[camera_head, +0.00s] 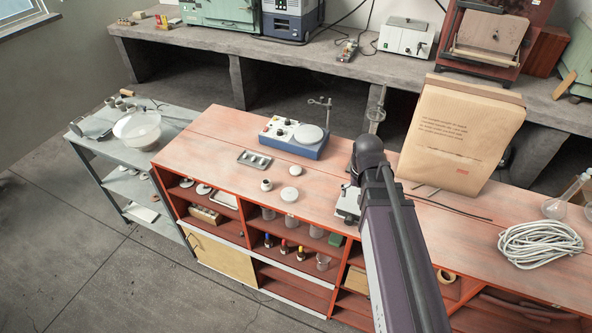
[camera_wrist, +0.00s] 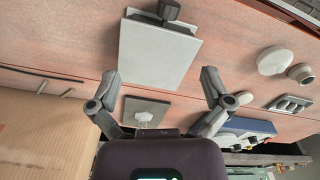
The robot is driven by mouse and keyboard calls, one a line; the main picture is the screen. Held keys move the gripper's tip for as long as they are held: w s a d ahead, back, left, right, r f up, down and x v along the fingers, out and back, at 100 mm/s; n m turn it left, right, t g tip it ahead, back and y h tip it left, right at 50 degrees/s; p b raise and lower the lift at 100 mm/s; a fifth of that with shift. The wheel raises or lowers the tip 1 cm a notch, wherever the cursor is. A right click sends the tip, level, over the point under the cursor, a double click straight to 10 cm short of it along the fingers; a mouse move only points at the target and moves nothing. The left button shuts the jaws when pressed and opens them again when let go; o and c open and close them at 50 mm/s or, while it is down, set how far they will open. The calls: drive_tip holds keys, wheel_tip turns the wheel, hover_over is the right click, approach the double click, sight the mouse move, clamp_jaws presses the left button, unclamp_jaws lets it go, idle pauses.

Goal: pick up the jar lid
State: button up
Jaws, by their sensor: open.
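A white round disc, which looks like the jar lid (camera_head: 290,194), lies flat on the reddish bench top, left of my arm in the head view. In the wrist view the lid (camera_wrist: 272,60) is at the upper right, outside my fingers. A small white pot (camera_head: 266,184) with a dark opening stands close beside it; it also shows in the wrist view (camera_wrist: 301,73). My gripper (camera_wrist: 159,78) is open and empty, its fingers spread above the bench. In the head view my arm mostly hides the gripper.
A flat light-grey plate (camera_wrist: 155,52) and a dark square with a white piece (camera_wrist: 145,114) lie below my fingers. A blue device (camera_head: 292,136), a metal tray (camera_head: 254,159), a large paper bag (camera_head: 455,140) and coiled cable (camera_head: 540,245) occupy the bench.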

drive_tip(key=w+a+r+m+t+p, duration=0.1)
drive_tip(key=w+a+r+p, duration=0.1)
drive_tip(key=w+a, duration=1.7)
drive_tip(key=shift+a+r+m, duration=0.3)
drive_tip(key=shift+a, duration=0.25)
drive_tip(key=shift+f, duration=0.1)
drive_tip(key=b, duration=0.8)
hover_over(296, 169)
drive_tip(key=f, duration=0.8)
drive_tip(key=shift+s+a+f, duration=0.15)
drive_tip(key=shift+s+f, duration=0.05)
drive_tip(key=shift+s, duration=0.05)
drive_tip(key=shift+f+b, duration=0.1)
drive_tip(key=shift+b, duration=0.2)
drive_tip(key=shift+w+f+b, duration=0.2)
drive_tip(key=shift+f+b, duration=2.3)
drive_tip(key=c, duration=0.8)
